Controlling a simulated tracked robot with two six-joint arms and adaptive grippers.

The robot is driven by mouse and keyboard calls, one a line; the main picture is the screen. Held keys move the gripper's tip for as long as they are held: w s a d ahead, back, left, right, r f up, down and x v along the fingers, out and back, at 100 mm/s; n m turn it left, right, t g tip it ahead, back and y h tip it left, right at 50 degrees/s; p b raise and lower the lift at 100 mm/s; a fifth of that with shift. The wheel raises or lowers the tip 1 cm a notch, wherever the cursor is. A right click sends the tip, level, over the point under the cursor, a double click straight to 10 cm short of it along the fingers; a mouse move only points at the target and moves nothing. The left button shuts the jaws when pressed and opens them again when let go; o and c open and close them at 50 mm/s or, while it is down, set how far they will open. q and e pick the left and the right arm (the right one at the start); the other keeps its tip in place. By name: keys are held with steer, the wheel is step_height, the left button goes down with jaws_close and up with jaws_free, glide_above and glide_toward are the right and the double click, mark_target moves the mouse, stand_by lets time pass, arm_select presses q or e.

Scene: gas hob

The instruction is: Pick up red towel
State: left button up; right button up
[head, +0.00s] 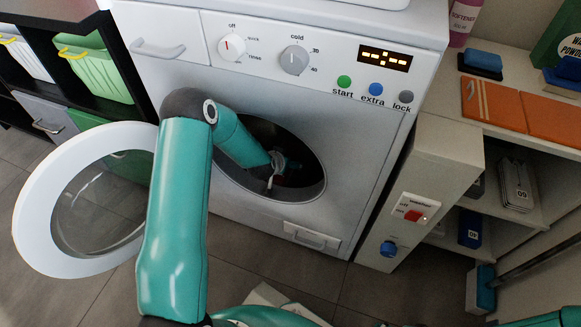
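My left arm reaches through the open round door of the white washing machine (240,95). My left gripper (275,178) is inside the dark drum opening (310,185). Its fingers are small and shadowed, so I cannot tell whether they are open or shut. A faint dark reddish patch (293,172) shows beside the fingers; it may be the red towel, but shadow hides its shape. No red towel shows clearly elsewhere. My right gripper is not in view.
The round glass door (42,215) hangs open at the left. Green baskets (100,75) stand on shelves behind it. A pale object (268,295) lies low in front.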

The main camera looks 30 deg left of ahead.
arm_select(q)
steer(key=shift+c, duration=0.3)
steer(key=shift+r, duration=0.1)
steer(key=c, duration=1.2)
